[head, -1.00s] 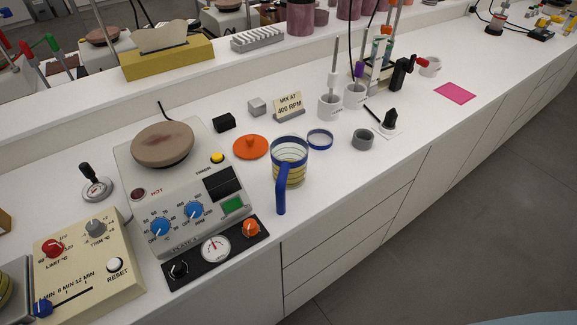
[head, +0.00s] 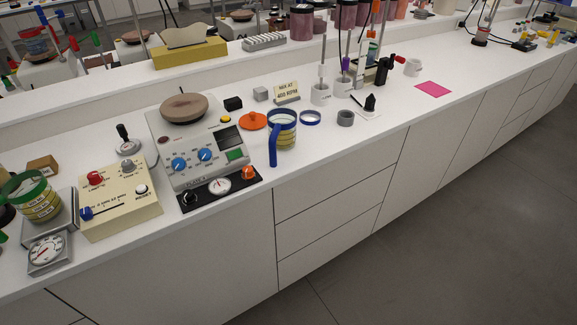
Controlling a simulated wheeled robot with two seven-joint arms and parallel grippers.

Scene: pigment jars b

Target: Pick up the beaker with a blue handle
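The beaker with a blue handle (head: 284,137) stands upright on the white bench near its front edge. It has a blue rim and yellowish bands on its wall. Its blue handle (head: 273,147) points toward the front edge. It stands just right of the hot plate unit. Neither of my grippers shows in the head view.
A beige control box (head: 120,203) and a scale (head: 50,252) with a green-rimmed beaker (head: 40,204) stand at left.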

